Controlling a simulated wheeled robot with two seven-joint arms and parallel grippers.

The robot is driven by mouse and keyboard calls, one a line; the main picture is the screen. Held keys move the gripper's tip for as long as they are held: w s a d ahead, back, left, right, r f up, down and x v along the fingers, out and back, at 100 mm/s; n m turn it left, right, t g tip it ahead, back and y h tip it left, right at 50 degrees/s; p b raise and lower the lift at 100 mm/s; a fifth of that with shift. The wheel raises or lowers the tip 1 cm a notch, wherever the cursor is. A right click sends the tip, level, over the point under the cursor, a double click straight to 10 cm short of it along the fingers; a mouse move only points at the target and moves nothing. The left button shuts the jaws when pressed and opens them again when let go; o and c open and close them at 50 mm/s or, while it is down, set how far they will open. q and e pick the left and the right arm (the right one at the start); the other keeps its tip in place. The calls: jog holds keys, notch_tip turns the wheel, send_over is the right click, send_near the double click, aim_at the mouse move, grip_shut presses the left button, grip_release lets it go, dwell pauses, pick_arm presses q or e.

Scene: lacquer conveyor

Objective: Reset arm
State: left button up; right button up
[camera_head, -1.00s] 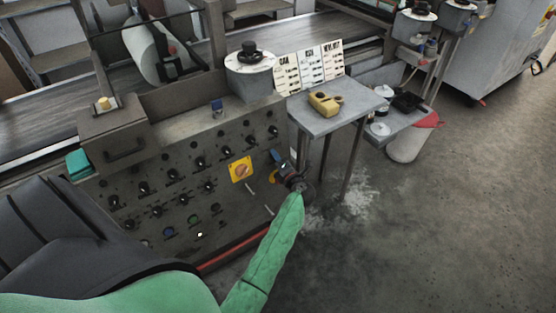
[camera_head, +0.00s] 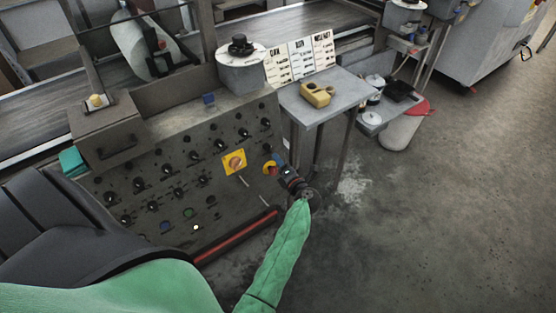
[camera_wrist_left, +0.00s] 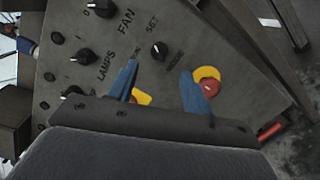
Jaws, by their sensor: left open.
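My left arm in its green sleeve reaches across the head view to the control panel (camera_head: 165,185). My left gripper (camera_head: 277,163) is in front of the panel's right end, beside a red button on a yellow base (camera_head: 269,168). In the left wrist view its two blue fingers (camera_wrist_left: 158,82) are spread apart with nothing between them. The red button (camera_wrist_left: 209,86) shows there just right of the right finger, partly covered by it. A yellow plate with a rotary switch (camera_head: 234,162) is left of the gripper. My right gripper is not in view.
Several black knobs cover the panel. A small grey table (camera_head: 318,102) with a yellow block (camera_head: 317,94) stands right of it. A conveyor (camera_head: 55,112) runs behind. A white bin (camera_head: 400,132) stands farther right. The floor at the right is clear.

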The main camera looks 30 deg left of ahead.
pick_arm(q)
jog(key=shift+r, duration=0.1)
dwell(0.4)
jog(key=d+r+m+t+h, duration=0.85)
jog(key=m+t, duration=0.25)
jog(key=m, duration=0.2)
jog(key=s+d+m+g+h, duration=0.2)
jog(key=s+d+m+h, duration=0.3)
jog(key=d+m+h, duration=0.6)
jog(key=s+d+f+m+g, duration=0.1)
jog(key=s+f+m+g, duration=0.1)
jog(key=s+m+g, duration=0.3)
jog(key=s+d+f+m+g, duration=0.1)
jog(key=s+f+m+g, duration=0.25)
jog(key=s, duration=0.45)
jog(key=s+a+m+g+y, duration=0.2)
jog(key=s+a+g, duration=0.1)
jog(key=s, duration=0.5)
jog(key=s+a+m+g+y, duration=0.2)
jog(key=s+a+g+y, duration=0.1)
jog(key=s, duration=0.5)
jog(key=s+d+f+g+h, duration=0.1)
jog(key=s+d+f, duration=0.1)
jog(key=d, duration=0.4)
jog(key=shift+s+d+f+g+h, duration=0.15)
jog(key=shift+s+d+g+h, duration=0.2)
jog(key=shift+s, duration=0.3)
